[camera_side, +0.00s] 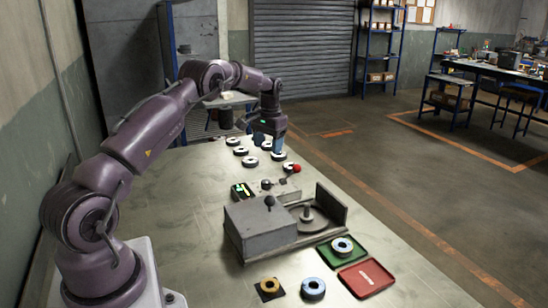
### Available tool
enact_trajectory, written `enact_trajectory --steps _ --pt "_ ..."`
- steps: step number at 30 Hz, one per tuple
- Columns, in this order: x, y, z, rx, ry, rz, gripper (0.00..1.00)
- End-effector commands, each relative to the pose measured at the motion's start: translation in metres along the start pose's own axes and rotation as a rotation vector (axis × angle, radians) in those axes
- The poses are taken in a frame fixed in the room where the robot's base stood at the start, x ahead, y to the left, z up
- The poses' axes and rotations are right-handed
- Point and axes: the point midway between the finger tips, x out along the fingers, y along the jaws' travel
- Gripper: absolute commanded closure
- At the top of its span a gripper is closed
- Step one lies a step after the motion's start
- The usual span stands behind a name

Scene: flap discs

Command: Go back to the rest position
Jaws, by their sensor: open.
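My gripper (277,148) points down at the far end of the bench, over the group of dark flap discs with pale centres. It is close above a flap disc (278,156); I cannot tell whether the fingers touch it. The jaws are small here and look open, with nothing seen held. Other flap discs nearby are one at the front (250,161), one to the left (240,150) and one further back (233,141). Another disc (289,167) lies to the right, near the red-knobbed lever.
A grey machine (260,228) with a spindle plate stands mid-bench, beside a control box (243,190) and a red-knobbed lever (296,168). A green tray (328,256) holds a blue-ringed disc; a red tray (380,281) is beside it.

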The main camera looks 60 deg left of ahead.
Motion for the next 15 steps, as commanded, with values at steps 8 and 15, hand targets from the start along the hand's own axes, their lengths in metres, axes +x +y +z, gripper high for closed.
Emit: enact_trajectory --steps 8,15 --pt "0.022 0.002 0.014 -0.039 -0.036 0.005 0.4" --pt "-0.021 0.041 0.062 -0.038 -0.034 0.027 0.4"
